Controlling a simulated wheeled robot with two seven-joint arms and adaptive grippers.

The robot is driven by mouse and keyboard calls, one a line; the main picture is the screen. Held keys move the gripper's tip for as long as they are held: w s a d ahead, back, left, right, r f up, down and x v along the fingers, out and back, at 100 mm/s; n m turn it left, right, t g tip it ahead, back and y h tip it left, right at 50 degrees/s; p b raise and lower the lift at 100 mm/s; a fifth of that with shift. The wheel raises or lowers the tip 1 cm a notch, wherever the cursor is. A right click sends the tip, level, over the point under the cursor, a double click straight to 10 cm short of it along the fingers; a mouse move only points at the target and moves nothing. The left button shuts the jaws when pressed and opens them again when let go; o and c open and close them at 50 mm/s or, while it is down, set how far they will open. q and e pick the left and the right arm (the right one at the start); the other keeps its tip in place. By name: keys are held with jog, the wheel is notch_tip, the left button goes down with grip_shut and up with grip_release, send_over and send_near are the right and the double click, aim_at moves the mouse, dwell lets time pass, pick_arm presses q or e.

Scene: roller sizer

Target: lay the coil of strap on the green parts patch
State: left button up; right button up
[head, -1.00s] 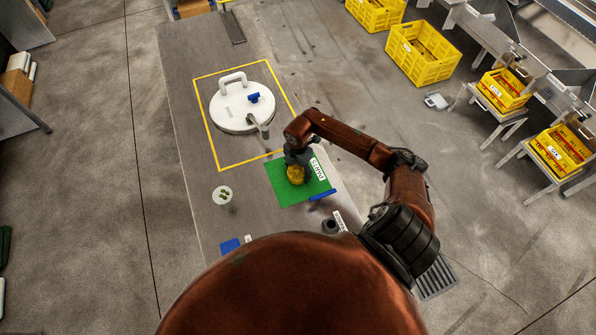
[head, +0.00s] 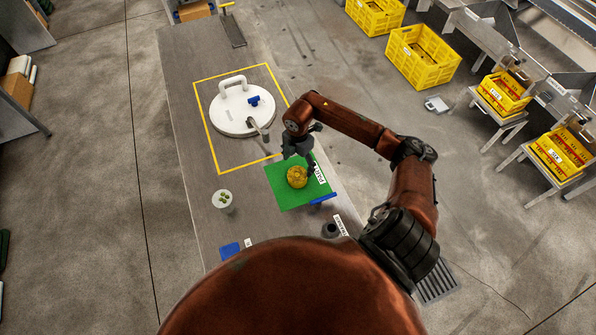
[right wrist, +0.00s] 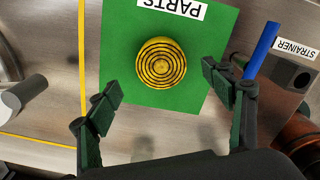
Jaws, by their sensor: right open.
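The coil of strap (head: 297,177) is a yellow ring-wound roll. It rests on the green parts patch (head: 285,199), and in the right wrist view the coil (right wrist: 161,62) lies flat with green all around it. The patch (right wrist: 118,40) carries a white label reading PARTS. My right gripper (head: 303,158) is open and empty, just beyond the coil in the head view. In the right wrist view its two fingers (right wrist: 158,92) stand apart, with the coil ahead of them and clear of both. My left gripper is not in view.
A white round lid (head: 240,110) with a handle sits inside a yellow outline. A white cup (head: 222,200) stands left of the patch. A blue bar (head: 322,197) lies at the patch's right edge. A dark block by the STRAINER label (right wrist: 292,73) is close by.

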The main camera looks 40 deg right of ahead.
aim_at(298, 174)
jog(key=shift+r, duration=1.85)
